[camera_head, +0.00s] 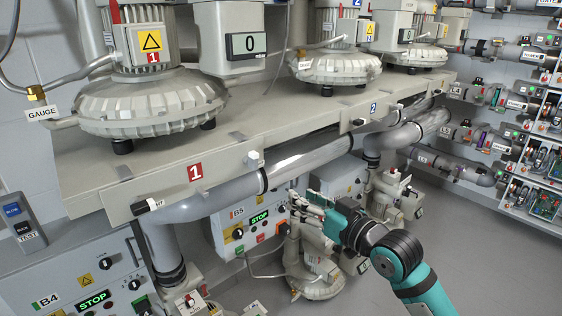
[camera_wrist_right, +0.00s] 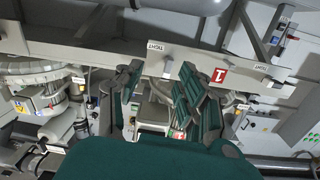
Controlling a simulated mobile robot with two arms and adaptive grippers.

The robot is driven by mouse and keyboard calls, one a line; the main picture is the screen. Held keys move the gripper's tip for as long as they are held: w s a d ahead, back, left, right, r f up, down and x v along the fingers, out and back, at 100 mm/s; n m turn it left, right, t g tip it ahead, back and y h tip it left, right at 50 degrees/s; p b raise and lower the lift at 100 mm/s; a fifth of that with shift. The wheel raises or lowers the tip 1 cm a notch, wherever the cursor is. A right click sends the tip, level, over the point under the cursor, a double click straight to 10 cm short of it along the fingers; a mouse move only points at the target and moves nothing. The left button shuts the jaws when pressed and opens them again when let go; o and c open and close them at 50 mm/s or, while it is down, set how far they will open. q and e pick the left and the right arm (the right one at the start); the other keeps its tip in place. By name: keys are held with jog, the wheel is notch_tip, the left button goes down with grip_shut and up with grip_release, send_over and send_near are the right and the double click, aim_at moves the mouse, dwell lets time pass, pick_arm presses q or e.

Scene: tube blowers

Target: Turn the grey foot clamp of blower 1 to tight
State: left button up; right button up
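In the head view, a pale grey foot clamp (camera_head: 255,159) sits on the front beam (camera_head: 225,165) of blower 1 (camera_head: 150,100), right of the red "1" plate (camera_head: 195,172). In the right wrist view the clamp (camera_wrist_right: 168,68) shows beyond the fingers, beside a "TIGHT" label (camera_wrist_right: 158,48). I cannot tell its exact setting. My right gripper (camera_head: 296,197) is below and right of the clamp, apart from it. In the wrist view its fingers (camera_wrist_right: 165,90) are spread with nothing held between them. My left gripper is not in view.
A black-ended clamp (camera_head: 147,206) is at the beam's left end. A thick grey pipe (camera_head: 290,165) runs under the beam. Cabinet B5 (camera_head: 240,235) and a smaller blower (camera_head: 318,278) stand below, near my right arm. The floor (camera_head: 470,260) at the right is clear.

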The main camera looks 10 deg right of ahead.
aim_at(256, 161)
notch_tip(256, 161, up, 4)
jog(key=s+n+y, duration=0.1)
jog(key=s, duration=0.1)
jog(key=p+x, duration=0.1)
jog(key=x, duration=0.7)
jog(key=p+x, duration=0.2)
jog(key=x, duration=0.7)
jog(key=shift+a, duration=0.5)
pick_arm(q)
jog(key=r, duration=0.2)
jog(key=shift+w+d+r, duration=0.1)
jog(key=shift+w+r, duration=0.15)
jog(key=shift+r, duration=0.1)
pick_arm(e)
jog(key=shift+c, duration=0.4)
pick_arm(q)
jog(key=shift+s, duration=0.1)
pick_arm(e)
grip_shut()
